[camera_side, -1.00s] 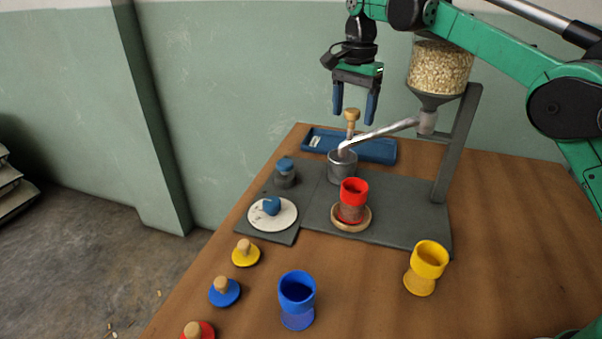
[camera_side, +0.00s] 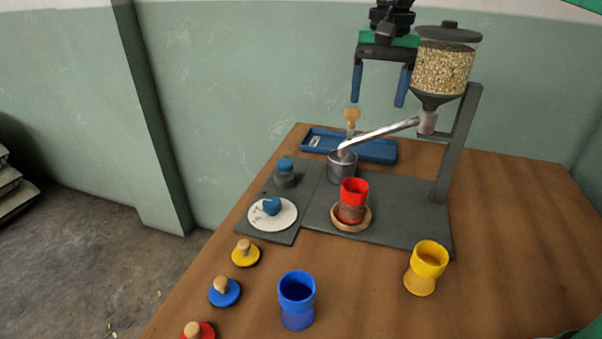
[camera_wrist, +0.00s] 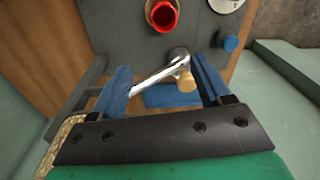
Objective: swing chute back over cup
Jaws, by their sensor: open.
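The silver chute (camera_side: 380,132) slopes down from the hopper's outlet to the left. Its lower end is over a grey metal cup (camera_side: 342,168). A wooden knob (camera_side: 352,116) stands up near the chute's lower end; it also shows in the wrist view (camera_wrist: 186,80). The red goblet drum (camera_side: 353,200) stands on a round wooden stand (camera_side: 364,220) in front of the metal cup, apart from the chute's end. My gripper (camera_side: 378,103) is open and empty, above the chute and to the left of the hopper. In the wrist view, the chute and knob show between my fingers (camera_wrist: 164,88).
The hopper (camera_side: 442,72) of pale grain and its post (camera_side: 456,145) stand close to the right of my gripper. A blue tray (camera_side: 376,152) lies behind. A yellow drum (camera_side: 428,262), a blue drum (camera_side: 297,300) and several knobbed lids, one yellow (camera_side: 246,257), stand in front.

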